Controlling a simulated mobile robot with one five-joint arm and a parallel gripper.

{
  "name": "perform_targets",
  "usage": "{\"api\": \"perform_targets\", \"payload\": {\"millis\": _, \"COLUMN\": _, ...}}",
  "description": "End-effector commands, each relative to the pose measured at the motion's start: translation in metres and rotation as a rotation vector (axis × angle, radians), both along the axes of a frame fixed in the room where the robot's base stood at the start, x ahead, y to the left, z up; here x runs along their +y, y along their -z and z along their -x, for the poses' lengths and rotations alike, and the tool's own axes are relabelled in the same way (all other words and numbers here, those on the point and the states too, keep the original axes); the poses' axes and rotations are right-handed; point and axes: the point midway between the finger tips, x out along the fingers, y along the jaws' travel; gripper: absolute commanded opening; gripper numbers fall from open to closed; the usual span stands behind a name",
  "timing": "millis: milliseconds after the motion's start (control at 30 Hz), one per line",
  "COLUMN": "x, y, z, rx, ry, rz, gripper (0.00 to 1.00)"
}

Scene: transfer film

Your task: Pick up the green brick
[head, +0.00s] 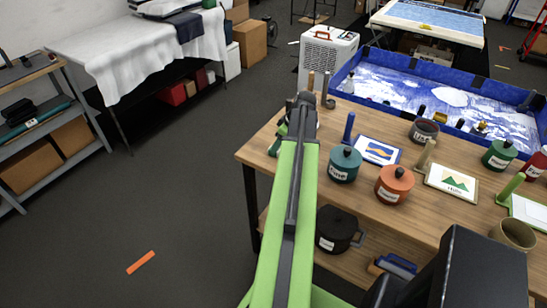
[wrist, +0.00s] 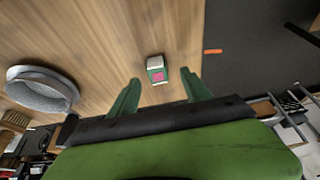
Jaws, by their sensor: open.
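In the wrist view a small green brick (wrist: 156,68) with a whitish end and a pink patch sits on the wooden table (wrist: 100,50). My gripper (wrist: 161,92) is open, its two green fingers apart and nothing between them. The brick is just beyond the fingertips, roughly centred between them and apart from both. In the head view my green arm reaches over the table's left corner (head: 252,153). The arm hides most of the gripper there, and I cannot make out the brick for certain.
A teal pot (head: 345,164) and an orange pot (head: 394,183) stand right of my arm, with picture cards (head: 378,151) beyond. A grey round vessel (wrist: 40,90) is left of the brick in the wrist view. An orange strip (head: 141,262) lies on the open floor.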

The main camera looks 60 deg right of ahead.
Motion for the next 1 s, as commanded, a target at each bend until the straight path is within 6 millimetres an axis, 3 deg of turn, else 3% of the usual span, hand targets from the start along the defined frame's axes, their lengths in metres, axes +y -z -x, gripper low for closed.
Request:
{"api": "perform_targets", "payload": {"millis": 300, "x": -0.006, "y": 0.046, "z": -0.022, "rx": 0.000, "ry": -0.003, "rz": 0.001, "gripper": 0.56}}
{"api": "perform_targets", "payload": {"millis": 567, "x": -0.005, "y": 0.044, "z": -0.024, "rx": 0.000, "ry": -0.001, "rz": 0.000, "gripper": 0.56}}
{"api": "perform_targets", "payload": {"millis": 1000, "x": -0.005, "y": 0.044, "z": -0.025, "rx": 0.000, "ry": -0.002, "rz": 0.001, "gripper": 0.00}}
